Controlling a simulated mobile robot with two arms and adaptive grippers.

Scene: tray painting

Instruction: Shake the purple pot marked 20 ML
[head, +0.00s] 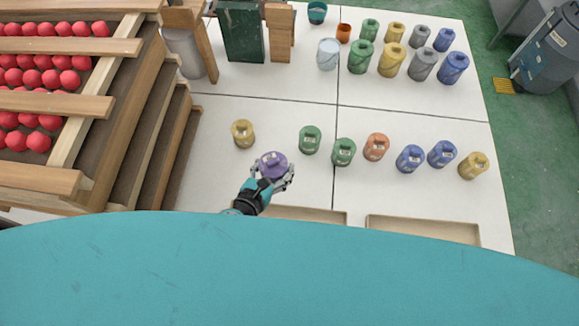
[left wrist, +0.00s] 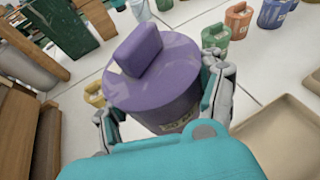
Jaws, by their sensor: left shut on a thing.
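The purple pot (head: 272,162) is in my left gripper (head: 272,181), near the front of the white table. It fills the middle of the left wrist view (left wrist: 155,85), with its block-shaped lid handle on top and a label low on its side. The fingers of my left gripper (left wrist: 165,112) are shut around the pot's sides. In the left wrist view the pot looks slightly tilted; I cannot tell how far it is off the table. My right gripper is not in view.
A row of pots, including a yellow pot (head: 242,134), a green pot (head: 310,140) and an orange pot (head: 376,147), stands beside and behind it. Shallow trays (head: 422,230) lie at the front edge. A wooden rack (head: 150,130) with red balls stands left. Larger cans (head: 392,60) stand at the back.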

